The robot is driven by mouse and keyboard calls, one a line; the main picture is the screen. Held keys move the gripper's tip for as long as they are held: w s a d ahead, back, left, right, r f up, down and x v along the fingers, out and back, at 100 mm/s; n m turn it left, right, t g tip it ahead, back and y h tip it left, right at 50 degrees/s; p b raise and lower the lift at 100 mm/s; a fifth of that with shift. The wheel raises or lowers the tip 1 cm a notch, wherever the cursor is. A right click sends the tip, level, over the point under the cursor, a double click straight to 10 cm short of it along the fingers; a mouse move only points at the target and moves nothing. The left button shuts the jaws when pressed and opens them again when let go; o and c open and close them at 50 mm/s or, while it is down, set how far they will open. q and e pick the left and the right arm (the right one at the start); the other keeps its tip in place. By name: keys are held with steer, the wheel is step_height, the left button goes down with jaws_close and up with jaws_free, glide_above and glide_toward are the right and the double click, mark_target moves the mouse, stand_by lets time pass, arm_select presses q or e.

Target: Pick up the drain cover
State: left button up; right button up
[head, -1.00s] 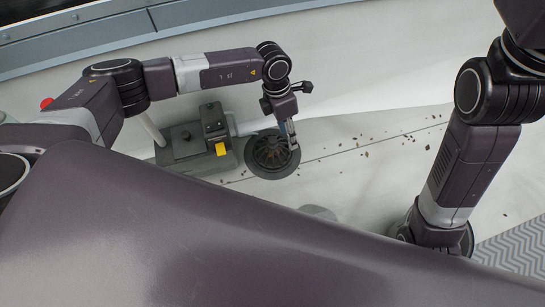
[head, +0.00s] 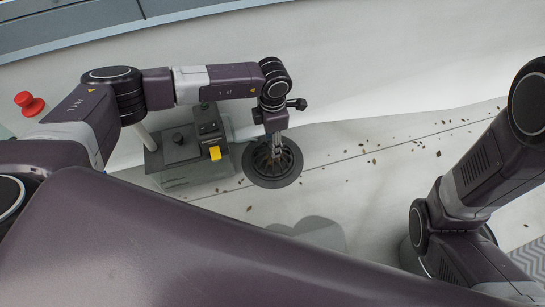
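The drain cover (head: 262,163) is a dark, round, ribbed dome inside a flat dark ring on the pale roof, near the middle of the head view. My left gripper (head: 277,152) points down over it, with its fingers at the top of the dome. The fingers look close together, but they are small and partly hidden by the wrist, so I cannot tell whether they grip the cover. The cover appears seated in its ring. My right arm comes in at the right; its gripper is out of view.
A grey box-like unit (head: 180,147) with a yellow part (head: 215,153) stands just left of the drain. Dry leaf debris (head: 374,161) is scattered along a roof seam to the right. A grey parapet (head: 60,35) runs along the back. A red knob (head: 29,103) shows at far left.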

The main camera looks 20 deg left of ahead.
arm_select(q)
step_height(320, 180, down, 2)
steer(key=shift+f+b, duration=0.1)
steer(key=shift+b, duration=0.3)
steer(key=shift+c, duration=0.4)
jaws_close()
